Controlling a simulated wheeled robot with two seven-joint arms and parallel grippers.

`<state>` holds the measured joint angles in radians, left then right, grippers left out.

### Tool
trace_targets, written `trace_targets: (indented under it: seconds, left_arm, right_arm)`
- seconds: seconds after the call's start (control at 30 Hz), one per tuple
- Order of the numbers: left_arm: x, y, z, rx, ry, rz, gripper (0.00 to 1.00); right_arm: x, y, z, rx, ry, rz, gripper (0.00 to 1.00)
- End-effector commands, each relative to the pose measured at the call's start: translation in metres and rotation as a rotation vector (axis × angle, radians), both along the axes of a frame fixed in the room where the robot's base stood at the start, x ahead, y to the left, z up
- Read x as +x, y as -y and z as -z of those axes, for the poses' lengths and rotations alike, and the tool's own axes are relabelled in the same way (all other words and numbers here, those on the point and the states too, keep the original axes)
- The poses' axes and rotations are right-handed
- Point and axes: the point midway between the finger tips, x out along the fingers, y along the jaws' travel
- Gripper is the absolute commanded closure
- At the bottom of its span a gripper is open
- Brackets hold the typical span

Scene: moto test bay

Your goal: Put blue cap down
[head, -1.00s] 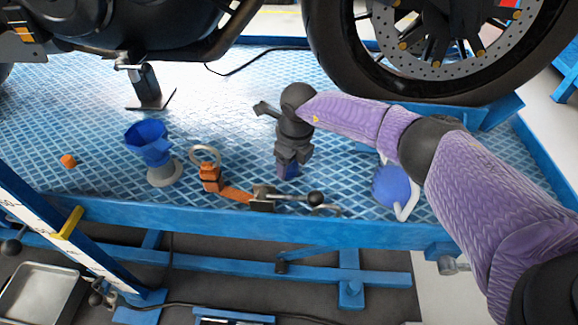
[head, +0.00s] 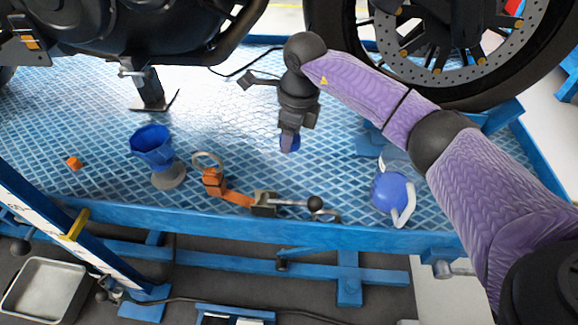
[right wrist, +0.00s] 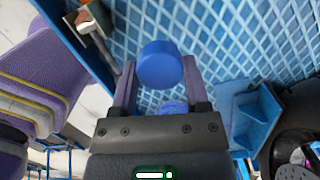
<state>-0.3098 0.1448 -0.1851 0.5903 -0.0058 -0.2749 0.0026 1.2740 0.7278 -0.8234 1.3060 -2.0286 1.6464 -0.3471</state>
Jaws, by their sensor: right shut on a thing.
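The blue cap (right wrist: 160,66) is a short round piece between the fingertips of my right gripper (right wrist: 156,88) in the right wrist view. In the head view the right gripper (head: 289,143) points down over the blue patterned deck (head: 225,120), and only part of the cap (head: 295,144) shows beside its fingers. The gripper is shut on the cap. I cannot tell how far the cap is above the deck. My left gripper is in neither view.
A blue funnel (head: 151,142) with a grey base and an orange strap clamp (head: 213,181) are to the left. A blue jug (head: 390,193) with a white handle is to the right. An orange block (head: 74,162) lies far left. The motorcycle wheel (head: 322,60) rises behind.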

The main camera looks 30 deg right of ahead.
Motion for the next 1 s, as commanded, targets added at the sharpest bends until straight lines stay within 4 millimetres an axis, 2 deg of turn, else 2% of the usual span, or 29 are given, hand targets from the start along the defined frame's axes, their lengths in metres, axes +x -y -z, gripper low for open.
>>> trace_targets:
  seconds: [0.03,0.23,0.3,0.4,0.53,0.97,1.0]
  left_arm:
    - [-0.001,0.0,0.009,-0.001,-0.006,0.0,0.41]
    - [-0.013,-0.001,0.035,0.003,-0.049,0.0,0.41]
    - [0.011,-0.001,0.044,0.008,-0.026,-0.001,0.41]
    - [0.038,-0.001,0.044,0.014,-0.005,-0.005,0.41]
    - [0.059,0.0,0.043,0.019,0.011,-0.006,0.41]
    - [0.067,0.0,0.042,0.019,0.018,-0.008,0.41]
    - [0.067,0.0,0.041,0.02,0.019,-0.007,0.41]
  right_arm:
    - [-0.001,0.0,0.015,-0.001,-0.006,-0.01,0.92]
    - [-0.001,0.0,0.068,-0.001,-0.008,-0.01,0.92]
    - [-0.001,0.0,0.085,-0.001,-0.009,-0.008,0.92]
    - [0.0,0.0,0.09,0.0,-0.002,-0.007,0.92]
    - [0.0,0.0,0.097,-0.001,0.001,-0.007,0.92]
    - [0.0,0.0,0.099,-0.001,0.001,-0.006,0.92]
    - [0.0,0.0,0.099,-0.001,0.001,-0.006,0.34]
